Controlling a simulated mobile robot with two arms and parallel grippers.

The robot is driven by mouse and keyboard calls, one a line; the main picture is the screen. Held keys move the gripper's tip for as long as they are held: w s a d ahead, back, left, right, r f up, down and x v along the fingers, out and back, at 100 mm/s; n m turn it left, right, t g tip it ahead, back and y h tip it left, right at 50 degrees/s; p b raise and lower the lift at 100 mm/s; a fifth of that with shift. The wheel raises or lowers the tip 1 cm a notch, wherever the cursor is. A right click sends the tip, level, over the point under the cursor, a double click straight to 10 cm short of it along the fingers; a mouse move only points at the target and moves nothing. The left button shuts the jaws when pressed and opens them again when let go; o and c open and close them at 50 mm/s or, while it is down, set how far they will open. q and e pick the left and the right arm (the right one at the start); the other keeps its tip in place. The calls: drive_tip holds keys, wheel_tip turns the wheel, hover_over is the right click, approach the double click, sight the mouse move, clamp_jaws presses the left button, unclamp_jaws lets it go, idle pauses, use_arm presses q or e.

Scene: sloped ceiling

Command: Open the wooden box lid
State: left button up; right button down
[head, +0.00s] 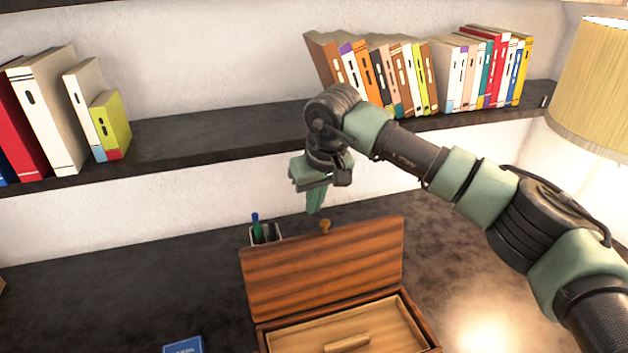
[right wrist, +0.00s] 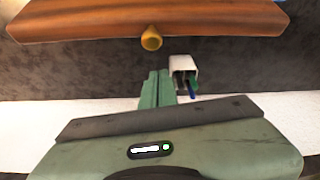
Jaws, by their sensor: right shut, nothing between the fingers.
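The wooden box (head: 430,345) stands on the dark desk with its striped lid (head: 325,265) raised, tilted up at the back. Its pale inside shows, with a small wooden bar (head: 347,343) in it. My right gripper (head: 314,208) is shut and empty, above and behind the lid's top edge, pointing down. Its closed fingers (right wrist: 155,88) appear apart from the knob. My left gripper is not in view.
A pen holder (head: 265,234) with pens stands behind the box; it also shows in the right wrist view (right wrist: 183,66). A blue item (head: 183,346) lies at the front left. A shelf (head: 200,142) with books runs behind. A lamp (head: 592,90) is at right. The left desk is mostly clear.

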sight(324, 234)
drive_tip(key=shift+s+d+r+p, duration=0.1)
drive_tip(key=shift+s+d+p, duration=0.2)
drive_tip(key=shift+s, duration=0.35)
drive_tip(key=shift+s+d+p, duration=0.2)
drive_tip(key=shift+s+d, duration=0.15)
drive_tip(key=shift+s, duration=0.25)
drive_tip(key=s+t+b, duration=0.1)
drive_tip(key=b, duration=0.2)
drive_tip(key=s+d+t+b, duration=0.1)
drive_tip(key=s+b, duration=0.1)
drive_tip(key=b, duration=0.1)
drive_tip(key=s+y+b, duration=0.1)
drive_tip(key=s+b, duration=0.1)
drive_tip(key=b, duration=0.2)
drive_tip(key=shift+d+r+t, duration=0.35)
drive_tip(key=shift+t, duration=0.05)
drive_tip(key=shift+s+d+r+b, duration=0.1)
drive_tip(key=shift+s+r+b, duration=0.1)
drive_tip(key=shift+s+b, duration=0.15)
drive_tip(key=shift+s+r, duration=0.1)
drive_tip(key=shift+r, duration=0.1)
